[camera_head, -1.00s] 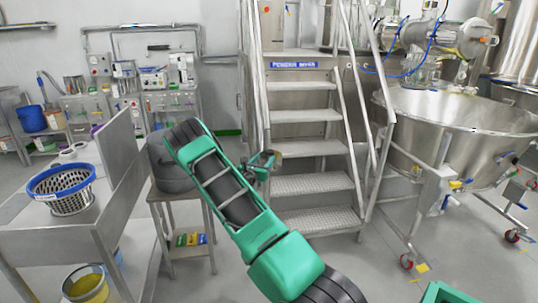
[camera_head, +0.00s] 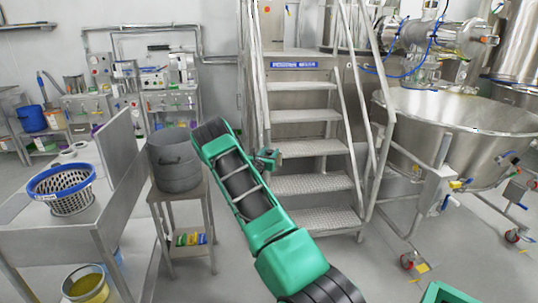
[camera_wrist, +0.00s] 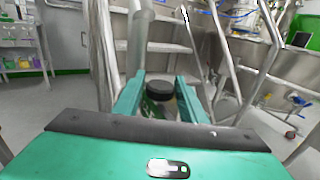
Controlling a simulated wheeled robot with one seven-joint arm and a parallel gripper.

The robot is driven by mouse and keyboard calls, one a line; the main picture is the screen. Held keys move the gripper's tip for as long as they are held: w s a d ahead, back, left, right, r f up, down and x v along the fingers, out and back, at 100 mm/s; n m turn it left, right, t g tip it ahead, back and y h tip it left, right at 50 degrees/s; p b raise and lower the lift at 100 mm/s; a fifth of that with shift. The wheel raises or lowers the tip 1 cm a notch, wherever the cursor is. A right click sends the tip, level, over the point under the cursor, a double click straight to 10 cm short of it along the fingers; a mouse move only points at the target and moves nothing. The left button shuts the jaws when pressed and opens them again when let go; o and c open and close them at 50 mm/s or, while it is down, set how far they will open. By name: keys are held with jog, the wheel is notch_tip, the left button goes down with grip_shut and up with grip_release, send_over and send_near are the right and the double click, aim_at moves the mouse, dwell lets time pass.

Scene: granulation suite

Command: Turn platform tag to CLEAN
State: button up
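No tag with readable CLEAN lettering shows in either view. The platform stair (camera_head: 305,115) has a blue lettered sign (camera_head: 294,65) on its upper part. My gripper (camera_head: 272,158) is in front of the stair's middle steps, near its left side. In the wrist view, the two teal fingers of my gripper (camera_wrist: 160,95) stand apart. A small dark round-topped thing (camera_wrist: 160,86) shows between them, with something yellowish-green below it. I cannot tell whether the fingers touch it or whether it is farther off.
A grey pot (camera_head: 174,165) stands on a small table (camera_head: 160,196) left of my arm. A blue-rimmed basket (camera_head: 62,186) sits on the left bench (camera_head: 50,240). A large steel vessel (camera_head: 470,115) on a wheeled frame stands at right. Handrails (camera_head: 376,130) flank the stair.

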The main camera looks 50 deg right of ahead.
jog(key=c, duration=0.6)
jog(key=shift+o, duration=0.2)
jog(key=shift+n+t, duration=0.4)
jog(key=shift+t, duration=0.1)
jog(key=n+t+y, duration=0.3)
jog(key=t, duration=0.1)
jog(key=shift+n, duration=0.3)
jog(key=n+t+y, duration=0.2)
jog(key=y, duration=0.1)
jog(key=n+t+y, duration=0.2)
jog(key=y, duration=0.1)
jog(key=shift+f+t, duration=0.15)
jog(key=shift+t, duration=0.15)
jog(key=n+y, duration=0.2)
jog(key=y, duration=0.2)
jog(key=n+t+y, duration=0.1)
jog(key=n+y, duration=0.2)
jog(key=y, duration=0.1)
jog(key=shift+t, duration=0.3)
jog(key=shift+a+n+g+y, duration=0.1)
jog(key=shift+n+g+y, duration=0.25)
jog(key=shift+n+y, duration=1.1)
jog(key=shift+n+g+y, duration=0.35)
jog(key=shift+n+y, duration=0.6)
jog(key=shift+y, duration=0.9)
jog(key=shift+r+n+g+y, duration=0.2)
jog(key=shift+n+g+y, duration=0.15)
jog(key=shift+y, duration=0.25)
